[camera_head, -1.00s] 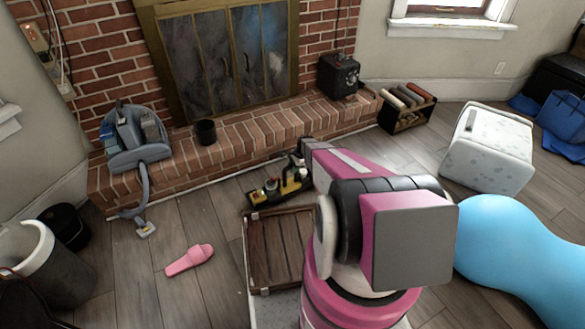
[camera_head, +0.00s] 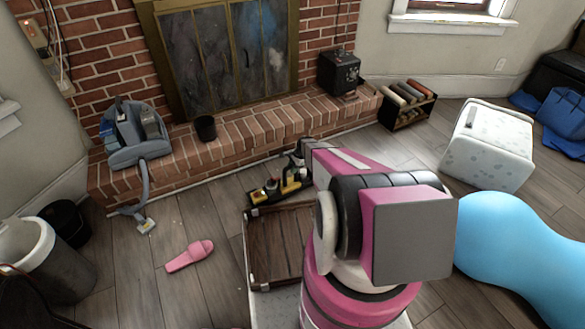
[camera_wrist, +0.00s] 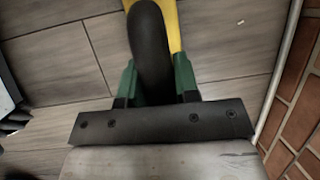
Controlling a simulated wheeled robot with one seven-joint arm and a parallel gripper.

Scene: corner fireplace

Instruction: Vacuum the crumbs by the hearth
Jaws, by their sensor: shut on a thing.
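My gripper (camera_wrist: 155,78) is shut on a yellow-and-black tool (camera_wrist: 148,42), probably a handheld vacuum; its green fingers lie on either side of a dark rounded part. In the head view the tool (camera_head: 280,189) is low over the floor in front of the hearth, partly hidden by my arm. I cannot tell whether it touches the floor. A pale speck (camera_wrist: 240,21), perhaps a crumb, lies on the floorboards in the wrist view. The brick hearth (camera_head: 240,140) runs behind; its edge (camera_wrist: 300,125) is at right in the wrist view.
A grey-blue machine (camera_head: 138,150) sits on the hearth's left end, its hose nozzle (camera_head: 146,226) on the floor. A pink slipper (camera_head: 190,256) lies left of a wooden crate (camera_head: 262,285). A dark cup (camera_head: 206,129) stands on the hearth. Floor between slipper and hearth is mostly clear.

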